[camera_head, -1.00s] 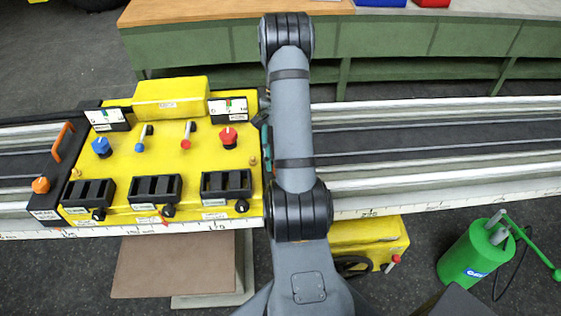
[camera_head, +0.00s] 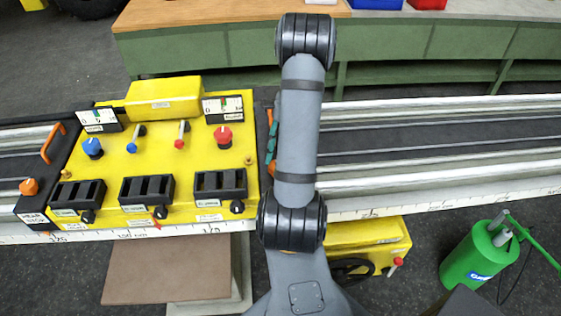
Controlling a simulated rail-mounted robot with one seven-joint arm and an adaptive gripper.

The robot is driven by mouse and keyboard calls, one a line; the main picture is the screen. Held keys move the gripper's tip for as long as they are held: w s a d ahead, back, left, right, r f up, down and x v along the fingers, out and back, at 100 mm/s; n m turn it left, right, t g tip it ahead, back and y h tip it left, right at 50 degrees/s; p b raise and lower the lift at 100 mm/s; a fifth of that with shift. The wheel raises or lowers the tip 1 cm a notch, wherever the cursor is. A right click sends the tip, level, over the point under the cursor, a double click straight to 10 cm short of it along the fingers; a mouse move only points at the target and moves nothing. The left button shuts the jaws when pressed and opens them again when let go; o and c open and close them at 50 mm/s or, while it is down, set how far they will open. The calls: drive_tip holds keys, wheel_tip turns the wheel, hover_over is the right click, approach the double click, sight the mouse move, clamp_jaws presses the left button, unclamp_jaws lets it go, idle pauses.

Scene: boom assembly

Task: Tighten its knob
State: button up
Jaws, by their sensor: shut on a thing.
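An orange knob (camera_head: 28,187) stands on the dark rear stop block (camera_head: 40,207) at the left end of the yellow control carriage (camera_head: 150,172). At the carriage's right end, a dark part (camera_head: 264,115) shows beside my grey arm. Small orange (camera_head: 270,167) and teal (camera_head: 272,137) pieces show at the arm's left edge. I cannot tell what they belong to. My arm covers the area just right of them. My gripper is hidden behind the arm, so its fingers and what they hold do not show.
The carriage sits on long pale rails (camera_head: 440,130) with a scale strip along the front. The carriage's top carries blue and red knobs, small levers and black rocker units. A green canister (camera_head: 470,262) stands at lower right. A green bench (camera_head: 230,45) runs along the back.

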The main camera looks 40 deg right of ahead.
drive_tip(key=shift+w+a, duration=0.1)
drive_tip(key=shift+a, duration=0.4)
drive_tip(key=o, duration=1.1)
drive_tip(key=shift+a, duration=0.1)
drive_tip(key=shift+d+r, duration=0.15)
drive_tip(key=shift+d, duration=0.1)
drive_tip(key=shift+w+d+r, duration=0.1)
drive_tip(key=shift+d+r, duration=0.05)
drive_tip(key=shift+r, duration=0.2)
drive_tip(key=v, duration=1.1)
drive_tip(key=shift+f, duration=0.1)
